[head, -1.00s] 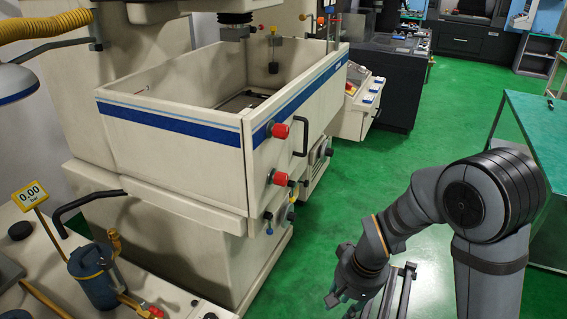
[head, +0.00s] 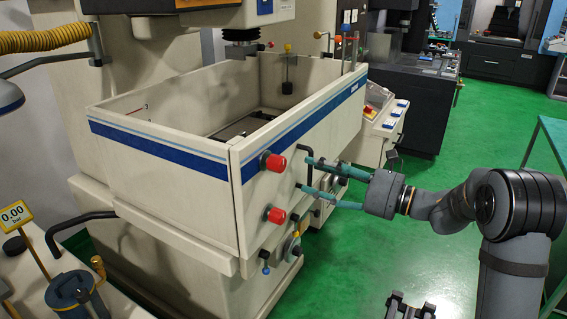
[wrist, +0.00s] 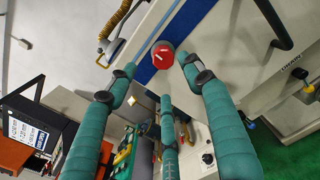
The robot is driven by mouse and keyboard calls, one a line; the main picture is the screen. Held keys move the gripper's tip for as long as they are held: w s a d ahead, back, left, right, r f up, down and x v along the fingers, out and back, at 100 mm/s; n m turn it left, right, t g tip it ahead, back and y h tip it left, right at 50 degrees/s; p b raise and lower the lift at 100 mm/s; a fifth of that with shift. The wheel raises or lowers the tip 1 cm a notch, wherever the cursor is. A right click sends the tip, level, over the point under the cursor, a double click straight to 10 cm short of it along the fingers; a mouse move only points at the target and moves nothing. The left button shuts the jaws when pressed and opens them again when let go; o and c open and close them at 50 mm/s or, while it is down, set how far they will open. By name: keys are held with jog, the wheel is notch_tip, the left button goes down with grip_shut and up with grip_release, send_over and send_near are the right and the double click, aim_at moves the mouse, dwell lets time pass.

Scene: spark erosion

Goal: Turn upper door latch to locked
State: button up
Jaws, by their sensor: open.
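The upper door latch (head: 275,162) is a red knob on the front door panel of the cream tank, just below the blue stripe. A second red latch (head: 275,215) sits below it. My gripper (head: 303,174) is open, its teal fingers spread and pointing left toward the door, to the right of the latches. In the wrist view a red knob (wrist: 163,55), seemingly the upper latch, shows a short slanted pale mark. It appears between the tips of the open gripper (wrist: 158,72), and nothing is held. I cannot tell the remaining gap.
A black door handle (head: 307,168) is close to the fingers in the head view. Small valves (head: 291,249) stick out below the latches. A green table (head: 553,140) stands at the right, with free green floor between.

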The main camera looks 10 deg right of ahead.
aim_at(283, 164)
jog(key=p+x, duration=0.3)
jog(key=x, duration=0.5)
jog(key=shift+w+a+p, duration=0.15)
jog(key=shift+w+p, duration=0.15)
jog(key=shift+w+a+f, duration=0.15)
jog(key=shift+w+a, duration=0.1)
jog(key=shift+w, duration=0.05)
jog(key=c, duration=1.1)
